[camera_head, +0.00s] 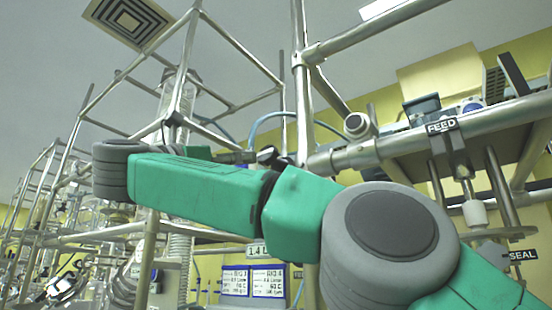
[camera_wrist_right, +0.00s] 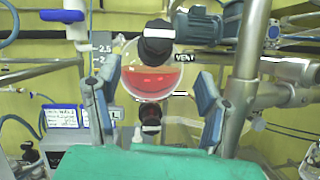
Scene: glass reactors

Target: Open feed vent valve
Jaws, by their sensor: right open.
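A black knob (camera_wrist_right: 157,42) stands beside a "VENT" label (camera_wrist_right: 200,57) in the right wrist view. It sits above a round glass vessel (camera_wrist_right: 150,80) with red liquid. My right gripper (camera_wrist_right: 155,85) is open, with one blue-grey finger on each side of the vessel. Nothing is held between the fingers, and the knob lies beyond their tips. A second dark knob or fitting (camera_wrist_right: 150,118) shows below the vessel, between the fingers. In the head view my green right arm crosses the middle; its gripper cannot be made out there. My left gripper is in neither view.
A "FEED" label (camera_head: 441,126) hangs on a metal rail at the right, with a "SEAL" label (camera_head: 522,255) lower down. A vertical pole (camera_wrist_right: 246,75) stands close to the right finger. A blue-and-white display box (camera_wrist_right: 62,116) is at the left. Metal frames crowd the left side.

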